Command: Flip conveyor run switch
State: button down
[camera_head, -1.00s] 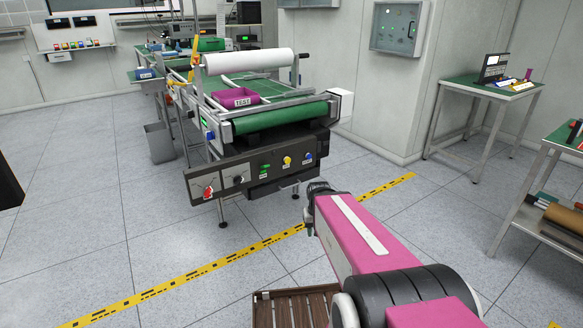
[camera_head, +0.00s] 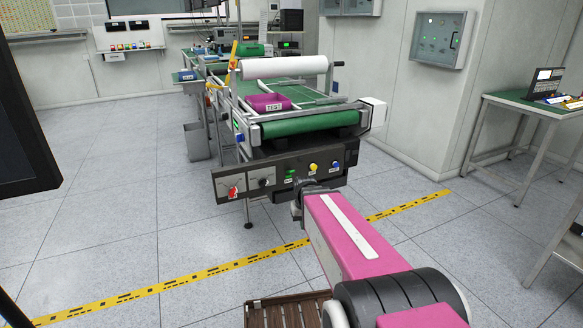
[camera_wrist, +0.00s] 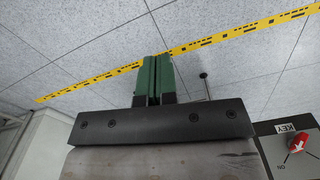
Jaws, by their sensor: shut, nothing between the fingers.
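The conveyor (camera_head: 310,124) has a dark control panel (camera_head: 225,180) across its front. The panel carries a red knob (camera_head: 233,191), a black knob (camera_head: 264,182), and green (camera_head: 290,173), yellow (camera_head: 313,167) and blue (camera_head: 335,165) controls. I cannot tell which one is the run switch; labels are too small in the head view. In the wrist view the red knob (camera_wrist: 298,145) is at the lower right, beside upside-down "KEY" lettering. My gripper (camera_wrist: 155,57) has green fingers, shut and empty, pointing over open floor, apart from the knob. The head view hides its fingers behind my arm.
A purple tray (camera_head: 268,103) and a white roll (camera_head: 285,67) sit on the conveyor. A yellow floor stripe (camera_head: 180,285) crosses before it. A grey bin (camera_head: 197,141) stands at its left, a table (camera_head: 530,103) at right. Floor at left is clear.

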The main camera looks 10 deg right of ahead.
jog(key=w+r+n, duration=0.1)
jog(key=w+r, duration=0.9)
jog(key=w, duration=0.4)
jog(key=w+r+n, duration=0.1)
jog(key=w+r, duration=0.9)
jog(key=w, duration=0.3)
jog(key=shift+w+r+n+t, duration=0.3)
jog(key=shift+w+r+t, duration=0.05)
jog(key=shift+w+t, duration=0.05)
jog(key=shift+d+f, duration=0.1)
jog(key=f, duration=0.9)
jog(key=shift+w+f, duration=0.4)
jog(key=shift+s, duration=0.1)
jog(key=shift+s+f+t, duration=0.1)
jog(key=shift+s+t, duration=0.05)
jog(key=shift+t, duration=0.15)
